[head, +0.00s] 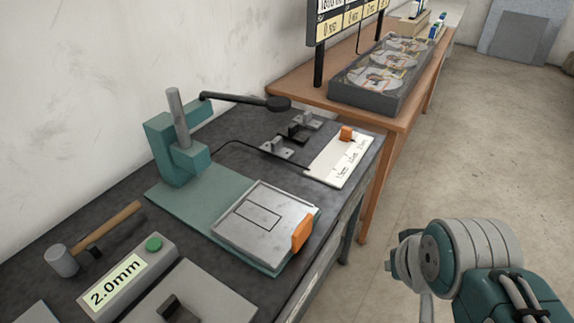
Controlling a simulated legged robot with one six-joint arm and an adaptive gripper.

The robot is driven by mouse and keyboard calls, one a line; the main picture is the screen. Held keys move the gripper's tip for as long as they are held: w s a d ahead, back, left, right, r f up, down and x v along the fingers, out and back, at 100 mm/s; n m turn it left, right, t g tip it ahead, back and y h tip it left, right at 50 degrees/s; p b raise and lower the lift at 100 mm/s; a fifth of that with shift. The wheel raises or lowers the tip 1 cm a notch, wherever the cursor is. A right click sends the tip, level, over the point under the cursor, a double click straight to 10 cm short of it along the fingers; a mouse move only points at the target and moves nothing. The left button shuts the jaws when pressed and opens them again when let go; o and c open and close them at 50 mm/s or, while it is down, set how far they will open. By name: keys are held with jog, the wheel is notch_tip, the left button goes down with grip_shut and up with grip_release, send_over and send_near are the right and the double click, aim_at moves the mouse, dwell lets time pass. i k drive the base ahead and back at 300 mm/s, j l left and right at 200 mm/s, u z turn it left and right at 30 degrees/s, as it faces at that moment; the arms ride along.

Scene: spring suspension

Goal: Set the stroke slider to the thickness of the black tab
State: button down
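A white scale plate (325,174) lies at the right end of the dark bench, with small mm marks too small to read surely. An orange slider (346,133) sits near its far end. A small black piece (299,132) stands between grey brackets left of the scale; it may be the black tab. A grey box (132,286) at the front left has a label reading 2.0mm and a green button (153,244). My arm shows at the lower right, away from the bench, but no gripper fingers can be made out.
A teal press stand (180,165) bears a grey plate (240,240) with an orange handle (302,232). A hammer (100,235) lies on the left. A wooden table (290,90) with a disc-filled grey tray (352,103) stands behind. The floor on the right is clear.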

aim_at(346, 135)
jog(key=k+l, duration=0.1)
jog(key=l, duration=0.2)
jog(key=i+l+u, duration=0.35)
jog(key=i+l, duration=1.4)
